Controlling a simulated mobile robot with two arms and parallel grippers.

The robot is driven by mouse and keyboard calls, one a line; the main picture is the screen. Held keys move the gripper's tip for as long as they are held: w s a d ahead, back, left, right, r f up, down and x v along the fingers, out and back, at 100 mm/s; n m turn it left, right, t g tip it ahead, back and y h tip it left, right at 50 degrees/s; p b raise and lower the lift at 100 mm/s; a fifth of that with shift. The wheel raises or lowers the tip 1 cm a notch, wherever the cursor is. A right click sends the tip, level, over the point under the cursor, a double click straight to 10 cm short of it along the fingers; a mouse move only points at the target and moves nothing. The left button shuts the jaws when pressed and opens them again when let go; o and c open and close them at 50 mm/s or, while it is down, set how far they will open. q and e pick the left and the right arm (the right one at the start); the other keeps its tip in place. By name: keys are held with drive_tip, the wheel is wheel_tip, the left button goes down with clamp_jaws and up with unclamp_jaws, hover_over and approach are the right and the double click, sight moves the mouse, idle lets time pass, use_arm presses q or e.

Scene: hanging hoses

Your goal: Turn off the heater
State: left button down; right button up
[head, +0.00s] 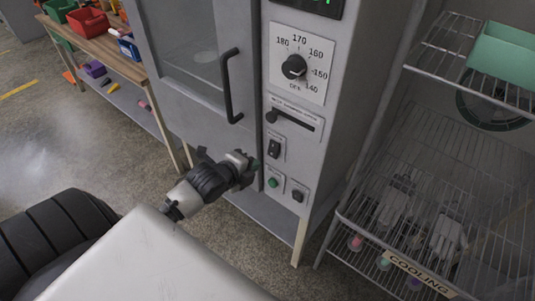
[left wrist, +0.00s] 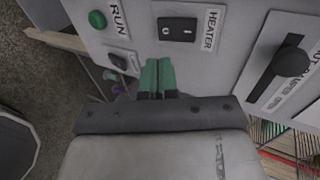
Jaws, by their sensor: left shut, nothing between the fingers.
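The black heater rocker switch (head: 274,148) is on the front panel of the grey oven, below the slider. It shows in the left wrist view as a black rocker (left wrist: 177,30) beside a HEATER label (left wrist: 211,30); which side is pressed in, I cannot tell. My left gripper (head: 256,163) is in front of the panel, just left of and below the switch. Its green fingertips (left wrist: 158,76) are shut together with nothing between them, a little short of the switch in the left wrist view; contact with the panel is unclear. My right gripper is not in view.
A temperature dial (head: 294,66) and a slider lever (head: 293,115) sit above the switch. A green RUN button (head: 272,183) and a dark button (head: 297,196) sit below. The oven door handle (head: 230,86) juts out left. A wire cooling rack (head: 425,185) stands right.

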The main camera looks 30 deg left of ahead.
sight(273, 147)
use_arm(q)
drive_tip(key=x, duration=0.5)
drive_tip(key=r+p+x, duration=0.1)
drive_tip(key=x, duration=0.1)
drive_tip(key=shift+w+d, duration=0.15)
drive_tip(key=shift+w, duration=0.25)
drive_tip(key=shift+f, duration=0.1)
drive_tip(key=shift+w+f+t+b, duration=0.15)
drive_tip(key=shift+f+t+b, duration=0.25)
drive_tip(key=shift+b, duration=0.55)
drive_tip(key=shift+r, duration=0.4)
drive_tip(key=shift+w+r+p, duration=0.2)
drive_tip(key=shift+r+p, duration=0.75)
